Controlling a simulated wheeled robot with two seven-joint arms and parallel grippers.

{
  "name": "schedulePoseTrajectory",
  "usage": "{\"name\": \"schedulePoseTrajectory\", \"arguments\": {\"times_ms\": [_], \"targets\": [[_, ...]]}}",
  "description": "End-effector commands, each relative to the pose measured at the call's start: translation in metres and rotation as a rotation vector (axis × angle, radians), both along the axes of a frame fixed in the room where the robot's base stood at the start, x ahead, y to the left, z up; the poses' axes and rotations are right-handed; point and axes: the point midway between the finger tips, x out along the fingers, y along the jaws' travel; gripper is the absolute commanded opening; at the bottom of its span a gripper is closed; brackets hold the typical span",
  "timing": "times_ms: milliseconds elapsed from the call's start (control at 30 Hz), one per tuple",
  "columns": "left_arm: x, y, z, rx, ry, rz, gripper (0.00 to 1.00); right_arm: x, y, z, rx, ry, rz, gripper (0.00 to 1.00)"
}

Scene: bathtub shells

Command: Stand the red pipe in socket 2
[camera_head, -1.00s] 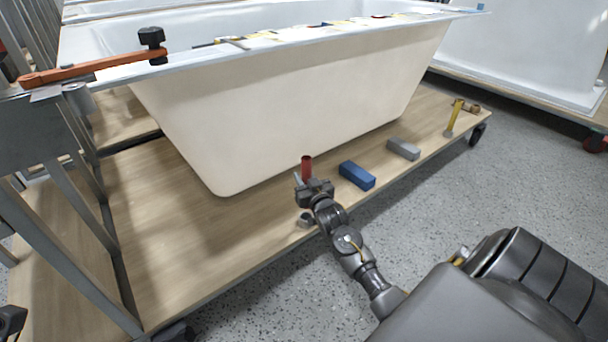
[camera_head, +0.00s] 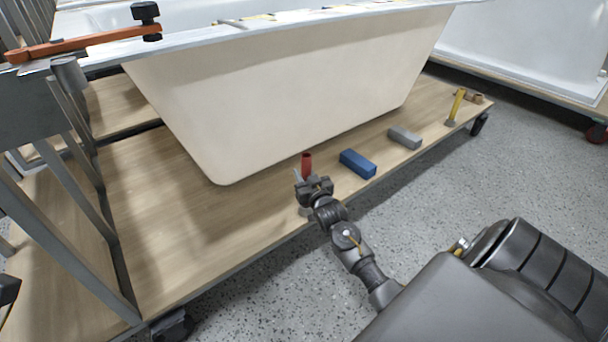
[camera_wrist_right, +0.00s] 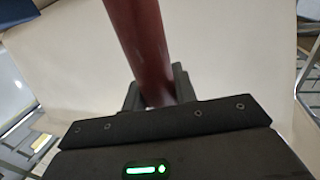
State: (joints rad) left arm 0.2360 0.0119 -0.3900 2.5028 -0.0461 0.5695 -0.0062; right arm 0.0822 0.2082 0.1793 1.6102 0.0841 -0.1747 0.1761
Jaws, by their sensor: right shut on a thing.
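The red pipe (camera_head: 307,160) stands about upright in my right gripper (camera_head: 309,180), above the front part of the wooden board. In the right wrist view the pipe (camera_wrist_right: 140,45) rises from between the closed fingers (camera_wrist_right: 157,92) and leans a little in the picture. Its lower end is hidden by the gripper. A small grey ring-like piece (camera_head: 304,211), perhaps a socket, shows at the board's front edge, partly behind my right wrist. No socket number is readable. My left gripper cannot be made out.
A large cream tub shell (camera_head: 290,105) stands just behind the gripper on the wooden board (camera_head: 190,245). A blue block (camera_head: 357,164) and a grey block (camera_head: 404,137) lie to the right. A yellow pipe (camera_head: 457,104) stands farther right. The board's left front is clear.

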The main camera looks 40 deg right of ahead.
Motion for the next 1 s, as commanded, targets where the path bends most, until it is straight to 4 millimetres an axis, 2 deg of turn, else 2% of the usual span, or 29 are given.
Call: {"name": "schedulePoseTrajectory", "arguments": {"times_ms": [1000], "targets": [[0.0017, 0.0002, 0.0054, 0.005, 0.006, 0.004, 0.36, 0.0, -0.0003, 0.0005, 0.0, -0.001, 0.0, 0.04]]}}
